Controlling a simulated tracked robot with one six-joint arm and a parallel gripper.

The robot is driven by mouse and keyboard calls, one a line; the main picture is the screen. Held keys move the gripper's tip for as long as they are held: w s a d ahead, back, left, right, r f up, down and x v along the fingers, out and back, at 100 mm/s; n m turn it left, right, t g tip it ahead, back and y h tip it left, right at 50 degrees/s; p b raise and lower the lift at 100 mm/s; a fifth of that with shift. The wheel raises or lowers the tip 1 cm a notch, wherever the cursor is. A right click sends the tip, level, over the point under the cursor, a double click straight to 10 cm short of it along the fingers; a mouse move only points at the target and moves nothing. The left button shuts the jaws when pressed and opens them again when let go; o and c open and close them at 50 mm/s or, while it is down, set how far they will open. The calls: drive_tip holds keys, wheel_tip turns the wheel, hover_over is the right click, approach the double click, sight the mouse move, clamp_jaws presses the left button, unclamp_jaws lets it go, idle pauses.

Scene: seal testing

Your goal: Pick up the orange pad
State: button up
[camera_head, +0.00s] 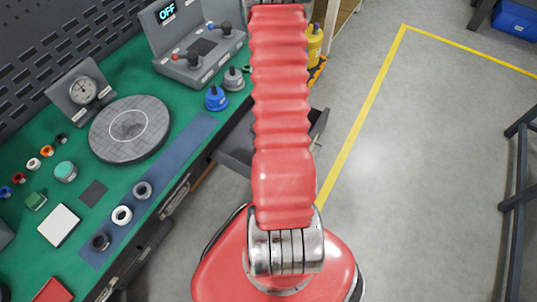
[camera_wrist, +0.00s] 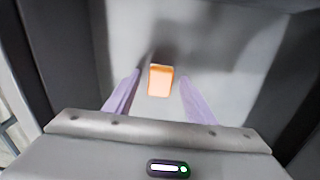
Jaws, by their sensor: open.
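The orange pad (camera_wrist: 160,81) shows in the wrist view as a small block on a pale grey surface with dark walls around it. My gripper (camera_wrist: 159,88) is open, with its two pale purple fingers apart, one to each side of the pad in the picture. Whether the fingers touch the pad or are still above it, I cannot tell. The pad is not visible in the head view, where my red arm reaches away and covers the middle.
A green workbench (camera_head: 95,278) on the left holds a round grey plate (camera_head: 130,129), a dial gauge (camera_head: 84,90), a control box (camera_head: 197,46) reading OFF and several rings. A dark drawer (camera_head: 236,150) stands out beside my arm.

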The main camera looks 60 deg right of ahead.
drive_tip(key=shift+c, duration=0.6)
drive_tip(key=c, duration=1)
drive_tip(key=shift+r, duration=0.15)
wheel_tip(320, 180, up, 10)
idle(0.8)
